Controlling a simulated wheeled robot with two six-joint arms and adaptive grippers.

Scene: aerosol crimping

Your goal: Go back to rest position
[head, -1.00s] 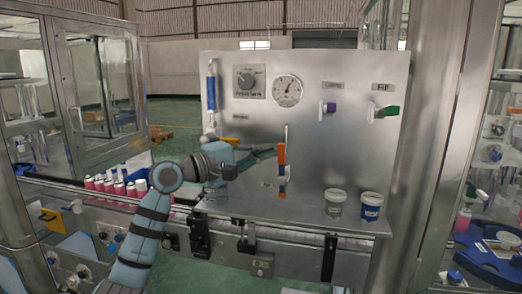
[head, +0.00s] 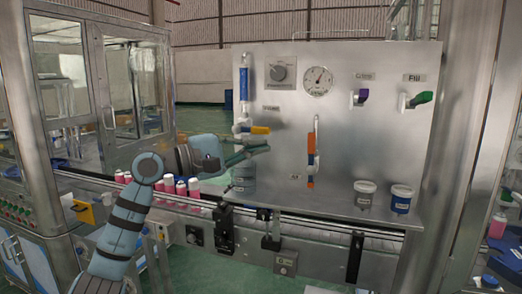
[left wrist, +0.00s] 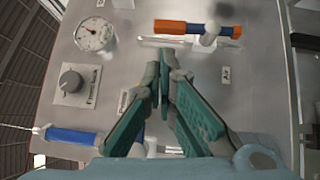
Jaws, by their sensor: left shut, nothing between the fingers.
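My left gripper (head: 262,148) is in front of the steel panel (head: 340,130), near a valve with a yellow handle (head: 260,130). Its green fingers are together and hold nothing; they also show in the left wrist view (left wrist: 165,85). An orange and blue handle (head: 311,162) on an upright rod stands to the right of the fingers, apart from them. In the left wrist view the same orange handle (left wrist: 185,27) lies beyond the fingertips. My right gripper is not in view.
Two small tubs, a white one (head: 365,195) and a blue one (head: 401,199), stand on the ledge. Several pink bottles (head: 181,187) line the conveyor at left.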

